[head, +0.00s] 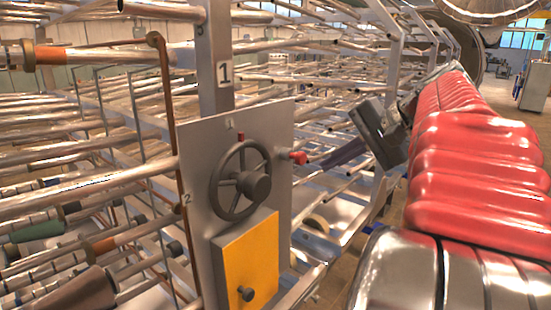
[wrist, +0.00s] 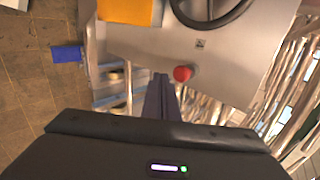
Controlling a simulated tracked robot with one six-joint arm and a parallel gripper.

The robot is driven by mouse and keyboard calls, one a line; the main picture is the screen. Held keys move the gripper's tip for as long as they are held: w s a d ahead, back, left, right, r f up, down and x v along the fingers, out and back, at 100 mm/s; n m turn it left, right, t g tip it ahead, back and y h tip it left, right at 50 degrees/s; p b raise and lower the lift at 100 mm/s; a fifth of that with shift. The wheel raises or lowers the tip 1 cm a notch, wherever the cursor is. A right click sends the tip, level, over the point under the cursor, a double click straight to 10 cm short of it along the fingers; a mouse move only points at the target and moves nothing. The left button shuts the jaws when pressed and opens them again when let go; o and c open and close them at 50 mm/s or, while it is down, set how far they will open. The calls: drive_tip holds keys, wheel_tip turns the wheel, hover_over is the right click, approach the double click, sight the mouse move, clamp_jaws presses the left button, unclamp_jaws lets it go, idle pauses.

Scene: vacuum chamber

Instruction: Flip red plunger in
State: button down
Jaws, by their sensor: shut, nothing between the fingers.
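The red plunger (head: 298,157) sticks out near the right edge of a grey metal panel (head: 201,150), right of a dark handwheel (head: 240,181). In the wrist view the plunger (wrist: 182,73) shows as a round red knob on the panel (wrist: 235,65). My gripper (head: 318,165) reaches in from the right in the head view, with its fingers together and empty. In the wrist view the gripper (wrist: 161,78) has its tips just left of the red knob. A small gap shows between them; whether they touch cannot be told.
A yellow box (head: 250,258) with a dark knob sits below the handwheel. A small red peg (head: 241,137) stands at the wheel's top. Metal pipes and racks (head: 90,190) crowd the left and back. A blue object (wrist: 67,54) lies on the tiled floor (wrist: 35,80).

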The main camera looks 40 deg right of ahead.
drive_tip(key=v, duration=0.9)
drive_tip(key=shift+r, duration=0.2)
